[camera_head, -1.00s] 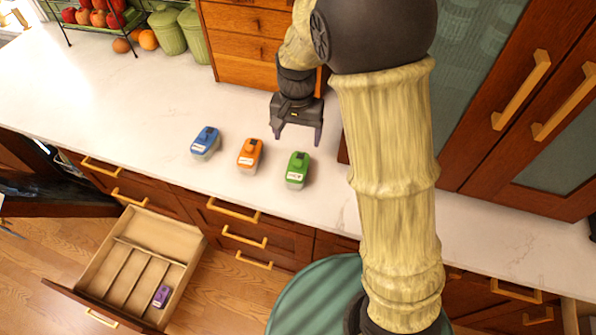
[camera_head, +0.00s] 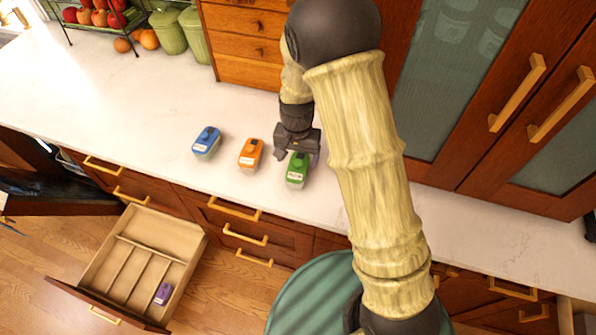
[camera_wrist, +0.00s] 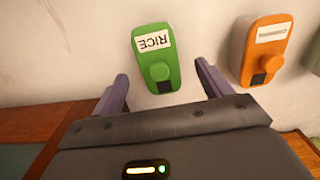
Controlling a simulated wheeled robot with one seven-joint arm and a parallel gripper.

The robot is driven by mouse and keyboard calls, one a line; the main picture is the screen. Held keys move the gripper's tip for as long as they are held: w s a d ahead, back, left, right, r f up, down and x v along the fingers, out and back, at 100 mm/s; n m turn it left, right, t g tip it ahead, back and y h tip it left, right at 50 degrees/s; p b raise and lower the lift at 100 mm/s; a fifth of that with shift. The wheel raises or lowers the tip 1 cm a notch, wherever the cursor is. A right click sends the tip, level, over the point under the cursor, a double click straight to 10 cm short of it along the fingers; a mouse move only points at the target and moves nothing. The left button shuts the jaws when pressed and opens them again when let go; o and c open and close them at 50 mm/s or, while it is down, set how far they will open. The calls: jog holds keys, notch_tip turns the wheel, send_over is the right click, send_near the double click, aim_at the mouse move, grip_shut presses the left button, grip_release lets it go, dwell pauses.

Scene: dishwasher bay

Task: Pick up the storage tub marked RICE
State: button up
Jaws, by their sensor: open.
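The RICE tub has a green lid with a white label reading RICE in the wrist view (camera_wrist: 155,62). In the head view the green tub (camera_head: 297,170) stands on the counter, rightmost of a row of three. My gripper (camera_head: 298,156) is just behind and over it. In the wrist view my gripper (camera_wrist: 162,90) is open, with one finger on each side of the near end of the green lid. The fingers look apart from the tub; their height relative to it is hard to tell.
An orange-lidded tub (camera_head: 250,154) stands close on the left, and a blue-lidded tub (camera_head: 206,142) beyond it. An open drawer (camera_head: 105,262) below holds a purple item (camera_head: 163,293). Wooden drawers (camera_head: 243,47) stand behind.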

aim_at(298, 162)
jog(key=shift+f+p, duration=0.75)
jog(key=shift+f, duration=1.65)
jog(key=shift+c, duration=0.5)
jog(key=c, duration=1.1)
jog(key=shift+w+r, duration=0.1)
jog(key=shift+r, duration=0.1)
jog(key=shift+c, duration=0.2)
notch_tip(298, 162, up, 10)
jog(key=shift+f+b, duration=0.1)
jog(key=shift+b, duration=0.85)
